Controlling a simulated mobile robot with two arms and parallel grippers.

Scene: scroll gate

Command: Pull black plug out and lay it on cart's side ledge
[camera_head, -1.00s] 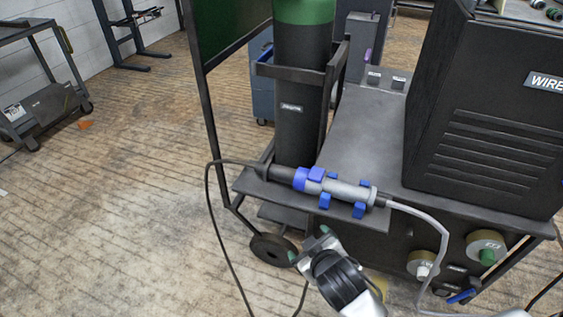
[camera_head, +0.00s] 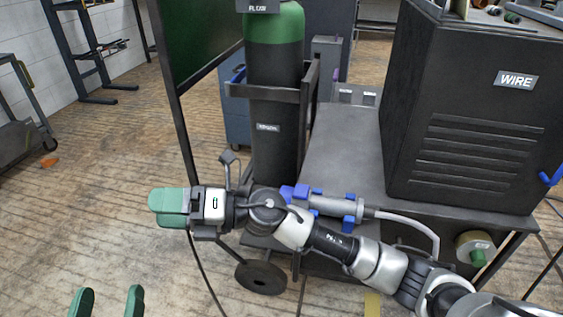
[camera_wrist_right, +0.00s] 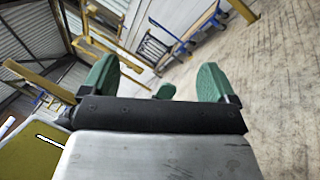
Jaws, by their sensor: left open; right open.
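A grey connector body (camera_head: 338,206) with blue clips lies at the cart's front edge. A blue collar (camera_head: 288,192) shows at its left end. The black plug, beyond that collar, is hidden behind my right arm. The ledge under the connector is also mostly covered by that arm. My right gripper (camera_head: 170,206) is left of the connector, past the plug, pointing left and holding nothing. Its two green fingers stand apart in the right wrist view (camera_wrist_right: 157,82). My left gripper (camera_head: 107,302) is open and empty at the bottom left, over the floor; only its green fingertips show.
The cart (camera_head: 340,150) carries a black WIRE box (camera_head: 465,110) and a green-topped cylinder (camera_head: 276,120) in a frame. A grey cable (camera_head: 410,222) leaves the connector's right end. A black cable (camera_head: 207,285) hangs at the left.

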